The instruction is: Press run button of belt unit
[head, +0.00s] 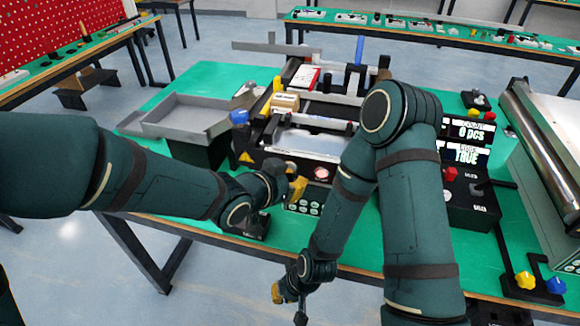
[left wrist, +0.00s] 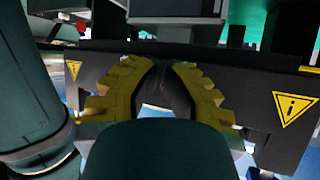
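The belt unit (head: 285,165) stands on the green table in the middle of the head view, with boxes on its top. Its front has a panel of small round buttons (head: 304,208) and a pale reddish round light or button (head: 321,172). I cannot read which button is run. My left gripper (head: 298,187) is at the front of the unit, beside the panel and partly covering it; contact cannot be told. In the left wrist view its yellow fingers (left wrist: 163,72) come together, with nothing seen between them, before the dark front wall. My right gripper (head: 285,297) hangs low before the table edge, small and unclear.
A grey tray (head: 190,116) lies left of the unit. A black control box (head: 468,200) with a red button and displays (head: 468,140) stands at the right. Another roller conveyor (head: 540,150) is at the far right. My right arm hides the unit's right side.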

